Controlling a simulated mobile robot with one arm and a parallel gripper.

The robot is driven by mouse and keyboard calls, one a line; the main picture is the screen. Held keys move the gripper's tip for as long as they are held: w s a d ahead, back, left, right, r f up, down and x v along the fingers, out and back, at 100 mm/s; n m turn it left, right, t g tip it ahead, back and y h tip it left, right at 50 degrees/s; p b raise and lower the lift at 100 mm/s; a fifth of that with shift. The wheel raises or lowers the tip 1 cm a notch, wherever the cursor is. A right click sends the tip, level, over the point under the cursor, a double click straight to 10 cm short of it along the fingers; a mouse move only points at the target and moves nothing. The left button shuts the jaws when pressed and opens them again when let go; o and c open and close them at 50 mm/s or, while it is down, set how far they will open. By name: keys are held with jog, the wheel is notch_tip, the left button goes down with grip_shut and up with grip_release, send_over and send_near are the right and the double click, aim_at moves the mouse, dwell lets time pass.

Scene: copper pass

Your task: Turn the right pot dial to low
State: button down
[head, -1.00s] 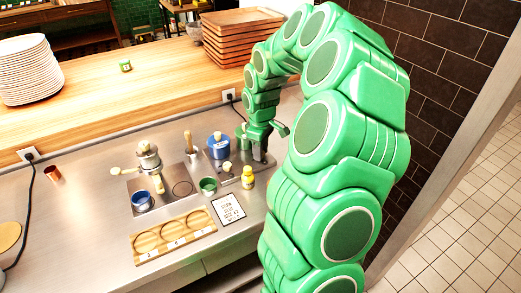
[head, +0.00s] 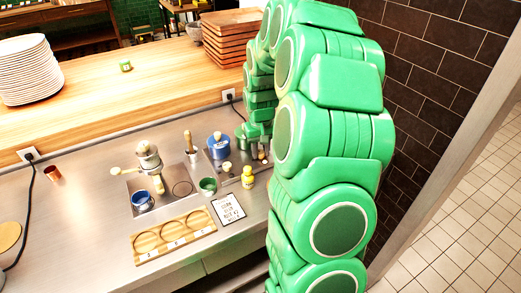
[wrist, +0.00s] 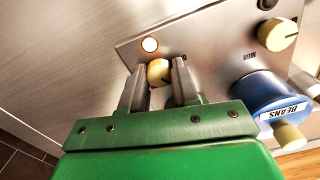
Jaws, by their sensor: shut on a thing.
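The right pot dial (wrist: 159,73) is a cream-yellow knob on the steel panel (wrist: 208,52) in the wrist view. My gripper (wrist: 159,67) is shut on it, one grey finger on each side. Its pointer mark is too small to read. A round light (wrist: 150,45) glows just beyond the dial. The other dial (wrist: 277,34), also cream-yellow, sits apart, and it shows in the head view (head: 227,167). The blue pot labelled BEANS (wrist: 262,92) stands beside the panel. In the head view my gripper (head: 259,148) is low at the panel's right end, partly hidden by my arm.
The blue pot (head: 219,147) and a green bowl (head: 208,186) are to the left. A wooden ledge (head: 150,95) runs behind. The counter at far left is mostly clear.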

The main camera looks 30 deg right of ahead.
aim_at(260, 152)
jog(key=shift+m, duration=0.4)
jog(key=c, duration=0.8)
grip_release()
jog(key=shift+r, duration=3.9)
